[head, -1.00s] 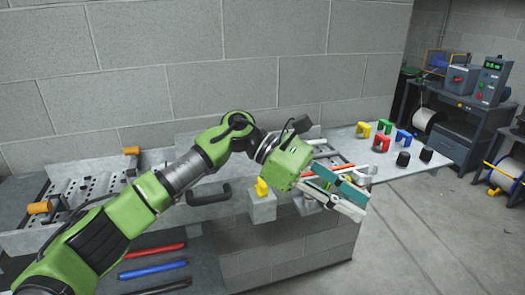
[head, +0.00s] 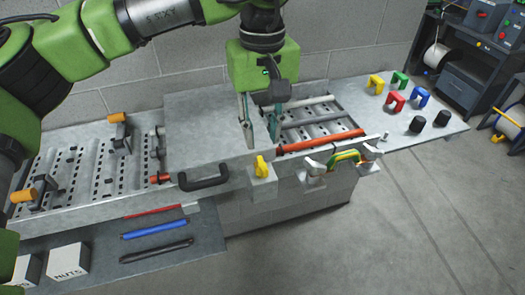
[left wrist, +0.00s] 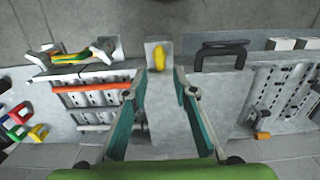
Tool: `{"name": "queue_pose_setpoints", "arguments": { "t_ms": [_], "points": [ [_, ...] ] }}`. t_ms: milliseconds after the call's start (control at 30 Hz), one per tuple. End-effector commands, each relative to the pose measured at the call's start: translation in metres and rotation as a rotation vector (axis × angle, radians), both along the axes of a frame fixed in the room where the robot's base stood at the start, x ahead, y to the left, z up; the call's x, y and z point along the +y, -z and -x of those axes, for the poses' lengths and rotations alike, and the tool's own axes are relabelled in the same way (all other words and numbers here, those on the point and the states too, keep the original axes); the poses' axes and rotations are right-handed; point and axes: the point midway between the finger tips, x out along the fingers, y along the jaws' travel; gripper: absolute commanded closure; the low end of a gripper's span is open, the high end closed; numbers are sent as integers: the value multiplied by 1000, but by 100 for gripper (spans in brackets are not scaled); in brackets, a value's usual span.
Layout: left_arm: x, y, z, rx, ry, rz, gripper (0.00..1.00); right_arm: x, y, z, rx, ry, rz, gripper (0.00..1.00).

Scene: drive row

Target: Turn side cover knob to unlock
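The yellow knob (head: 262,167) sits on a grey block (head: 264,187) at the front edge of the bench, right of the black cover handle (head: 203,178). In the left wrist view the knob (left wrist: 159,56) shows ahead, framed between the fingers. My left gripper (head: 262,142) points down from above, a little behind the knob. It is open and empty, its teal fingers (left wrist: 164,115) apart and not touching the knob. The grey side cover (head: 205,130) lies left of the gripper. My right gripper is not in view.
A compartment with red and grey rods (head: 320,140) is right of the gripper. A green and yellow handle (head: 343,157) sits at the front edge. Coloured brackets (head: 395,101) and black knobs (head: 417,124) stand on the right shelf. Floor (head: 400,220) in front is clear.

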Motion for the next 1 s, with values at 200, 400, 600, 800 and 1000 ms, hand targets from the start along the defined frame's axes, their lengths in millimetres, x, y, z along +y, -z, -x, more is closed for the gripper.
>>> {"name": "queue_pose_setpoints", "arguments": {
  "t_ms": [200, 400, 600, 800, 1000],
  "points": [
    [0, 42, 0, 4, -1, 0, 74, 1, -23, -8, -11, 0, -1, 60],
    [0, 69, 0, 3, -2, 1, 74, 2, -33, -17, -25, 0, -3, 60],
    [-1, 78, -1, -1, -2, 3, 74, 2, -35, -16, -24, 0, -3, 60],
    [0, 79, -1, -1, -3, 3, 74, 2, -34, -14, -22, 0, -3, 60],
    [-1, 79, -1, 0, -3, 2, 100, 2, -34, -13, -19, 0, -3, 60]
  ]
}}
